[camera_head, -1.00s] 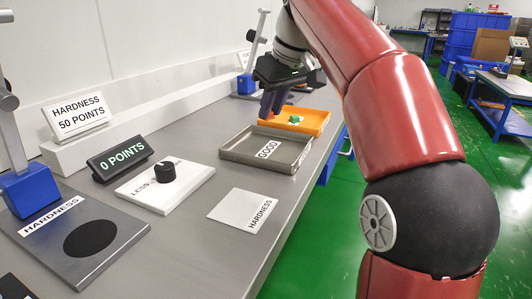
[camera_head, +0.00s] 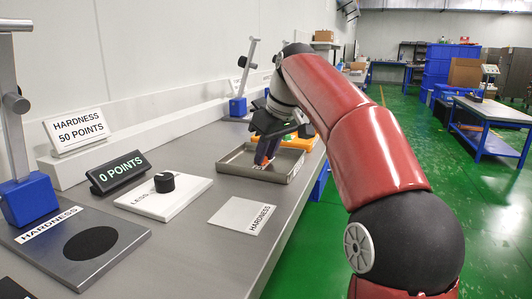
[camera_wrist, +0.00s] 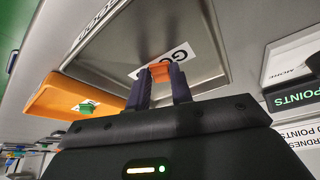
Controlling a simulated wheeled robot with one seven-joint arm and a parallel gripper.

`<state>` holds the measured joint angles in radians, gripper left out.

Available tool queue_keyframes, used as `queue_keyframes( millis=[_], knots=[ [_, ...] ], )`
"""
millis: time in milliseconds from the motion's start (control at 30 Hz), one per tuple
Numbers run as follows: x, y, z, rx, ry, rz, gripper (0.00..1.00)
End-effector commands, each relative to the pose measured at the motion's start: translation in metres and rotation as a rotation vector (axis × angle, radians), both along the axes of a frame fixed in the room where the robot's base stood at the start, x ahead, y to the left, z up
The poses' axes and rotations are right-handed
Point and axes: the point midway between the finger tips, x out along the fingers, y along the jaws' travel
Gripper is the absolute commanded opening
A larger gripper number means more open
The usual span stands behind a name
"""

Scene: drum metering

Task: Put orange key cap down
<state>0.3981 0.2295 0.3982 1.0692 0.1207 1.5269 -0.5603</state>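The orange key cap (camera_wrist: 161,71) is pinched between the two dark fingertips of my gripper (camera_wrist: 162,75) in the wrist view. In the head view my gripper (camera_head: 263,160) points down at the grey tray (camera_head: 254,175) marked GOOD. I cannot tell whether the cap touches the tray floor.
An orange tray (camera_wrist: 55,98) with a green piece (camera_wrist: 87,106) stands beside the grey tray. A white knob panel (camera_head: 140,200), a 0 POINTS display (camera_head: 119,171) and a HARDNESS card (camera_head: 232,213) lie nearer. The grey bench between them is clear.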

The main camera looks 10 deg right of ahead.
Motion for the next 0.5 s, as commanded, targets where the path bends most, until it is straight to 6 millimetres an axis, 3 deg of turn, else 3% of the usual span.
queue_keyframes(
  millis=[33, 167, 500],
  knots=[
    [-0.0001, 0.0001, -0.0002, 0.0, 0.0, 0.0, 0.27],
    [-0.0001, 0.0001, -0.0001, 0.0, 0.0, 0.0, 0.44],
    [-0.0004, -0.0003, 0.0043, 0.0, -0.001, 0.0, 0.44]
  ],
)
